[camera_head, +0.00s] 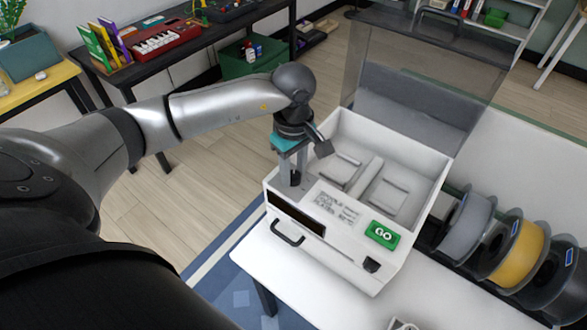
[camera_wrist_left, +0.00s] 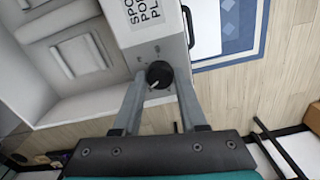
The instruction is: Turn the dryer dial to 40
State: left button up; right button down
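The white dryer (camera_head: 425,165) stands on a white table with its clear lid raised. Its dial (camera_wrist_left: 159,75) is a round black knob with a small white mark, on the dryer's top panel near a corner. The mark points to the lower left in the left wrist view; the small labels around the dial are unreadable. In the head view my left gripper (camera_head: 292,168) hangs over that corner and mostly hides the dial. My right gripper is out of view.
A green GO button (camera_head: 382,234) and printed text are on the dryer's top. A dark display and black handle (camera_head: 287,234) are on its front. Several filament spools (camera_head: 517,252) stand at the right. A dark shelf (camera_head: 200,35) with toys stands behind at the left.

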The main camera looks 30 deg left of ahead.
pick_arm(q)
grip_shut()
jog(key=shift+n, duration=0.4)
jog(key=n+b, duration=0.1)
jog(key=n, duration=0.1)
jog(key=shift+n, duration=0.4)
jog(key=n, duration=0.4)
jog(key=shift+n+b, duration=0.3)
jog(key=shift+b, duration=0.1)
jog(key=n, duration=1.1)
jog(key=shift+n, duration=0.3)
